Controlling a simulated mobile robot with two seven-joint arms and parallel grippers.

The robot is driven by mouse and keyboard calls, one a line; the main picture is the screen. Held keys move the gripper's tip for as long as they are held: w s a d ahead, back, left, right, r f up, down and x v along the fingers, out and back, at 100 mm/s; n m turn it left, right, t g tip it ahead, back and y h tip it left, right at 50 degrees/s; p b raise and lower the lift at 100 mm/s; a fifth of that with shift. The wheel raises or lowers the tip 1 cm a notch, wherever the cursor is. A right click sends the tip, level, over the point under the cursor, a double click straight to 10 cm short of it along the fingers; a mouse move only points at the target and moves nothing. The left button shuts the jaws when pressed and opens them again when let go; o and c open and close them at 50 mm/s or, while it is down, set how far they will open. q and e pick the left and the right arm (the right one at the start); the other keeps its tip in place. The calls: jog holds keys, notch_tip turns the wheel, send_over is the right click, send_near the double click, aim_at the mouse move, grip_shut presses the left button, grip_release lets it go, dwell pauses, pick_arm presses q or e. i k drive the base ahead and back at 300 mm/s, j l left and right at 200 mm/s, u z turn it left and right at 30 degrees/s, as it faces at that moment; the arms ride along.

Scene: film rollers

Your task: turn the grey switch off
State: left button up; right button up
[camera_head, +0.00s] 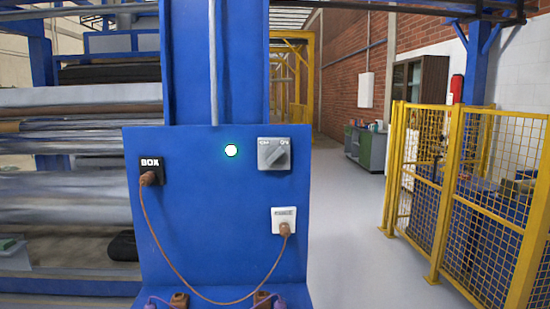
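The grey switch (274,154) is on the upper right of the blue panel. It has a square grey plate and a rotary knob, with small labels at its upper left and upper right that are too small to read surely. The knob's ridge slants, its upper end toward the upper right label. A round lamp (231,150) left of the switch glows white with a greenish rim. Neither of my grippers is in view, and nothing touches the switch.
A black socket marked BOX (151,170) and a white socket (284,215) are joined by a hanging brown cable (185,277). Brown plug-like pieces (180,300) with purple parts sit at the panel's bottom. Yellow fencing (440,190) stands right; grey floor (350,230) between is clear.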

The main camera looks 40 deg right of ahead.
aim_at(274, 156)
jog(key=z, duration=0.5)
jog(key=i+j+z, duration=0.15)
jog(key=z, duration=0.25)
jog(key=i+j+z, duration=0.15)
jog(key=j+z, duration=0.3)
jog(key=i+j+z, duration=0.15)
jog(key=j, duration=0.2)
jog(key=j+z, duration=0.15)
jog(key=j, duration=0.2)
